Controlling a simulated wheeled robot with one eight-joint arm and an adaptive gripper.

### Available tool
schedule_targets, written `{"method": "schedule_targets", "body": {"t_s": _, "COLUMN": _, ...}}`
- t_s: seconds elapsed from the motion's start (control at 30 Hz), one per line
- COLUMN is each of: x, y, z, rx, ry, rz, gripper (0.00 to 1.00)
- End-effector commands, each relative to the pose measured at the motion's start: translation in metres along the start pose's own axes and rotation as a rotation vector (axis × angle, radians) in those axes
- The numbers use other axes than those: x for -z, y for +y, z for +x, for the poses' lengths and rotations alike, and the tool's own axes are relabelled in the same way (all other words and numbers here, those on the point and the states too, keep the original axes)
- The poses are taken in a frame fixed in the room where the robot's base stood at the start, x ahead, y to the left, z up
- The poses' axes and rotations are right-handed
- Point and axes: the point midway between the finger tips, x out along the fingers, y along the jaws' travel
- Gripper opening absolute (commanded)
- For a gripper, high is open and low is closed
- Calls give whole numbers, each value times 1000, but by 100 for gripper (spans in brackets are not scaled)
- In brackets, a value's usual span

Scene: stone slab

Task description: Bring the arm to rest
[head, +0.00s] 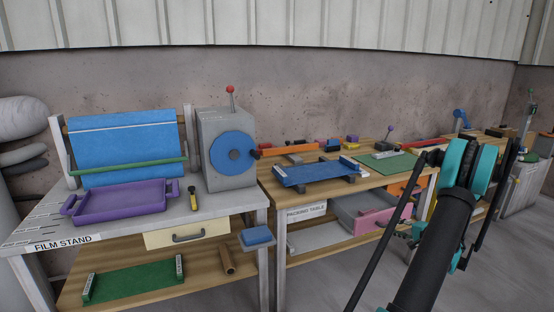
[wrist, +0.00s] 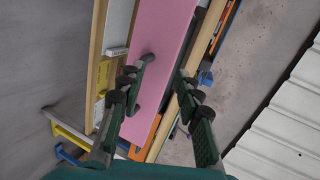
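My arm (head: 437,235), black with teal joints, rises at the right of the head view, in front of the packing table (head: 262,172). I cannot make out my gripper's fingers in the head view. In the wrist view my gripper (wrist: 165,72) has its two dark fingers apart, with nothing between the tips. A pink panel (wrist: 165,30) shows behind the fingers. I cannot tell whether they touch it.
The film stand (head: 205,212) holds a purple tray (head: 122,203), a blue sheet (head: 125,140) and a grey machine (head: 225,125). The packing table carries a blue tray (head: 305,172) and a green mat (head: 390,162). Open floor shows at lower right.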

Motion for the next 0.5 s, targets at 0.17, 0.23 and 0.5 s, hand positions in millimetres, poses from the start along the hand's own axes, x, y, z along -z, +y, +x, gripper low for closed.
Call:
{"method": "schedule_targets", "body": {"t_s": 0.17, "x": -72, "y": -42, "z": 18, "rx": -133, "ry": -82, "rz": -96, "gripper": 34}}
{"method": "schedule_targets", "body": {"t_s": 0.23, "x": -100, "y": -54, "z": 20, "rx": -184, "ry": -110, "rz": -137, "gripper": 34}}
{"method": "schedule_targets", "body": {"t_s": 0.5, "x": -211, "y": -84, "z": 10, "rx": -369, "ry": -213, "rz": -314, "gripper": 34}}
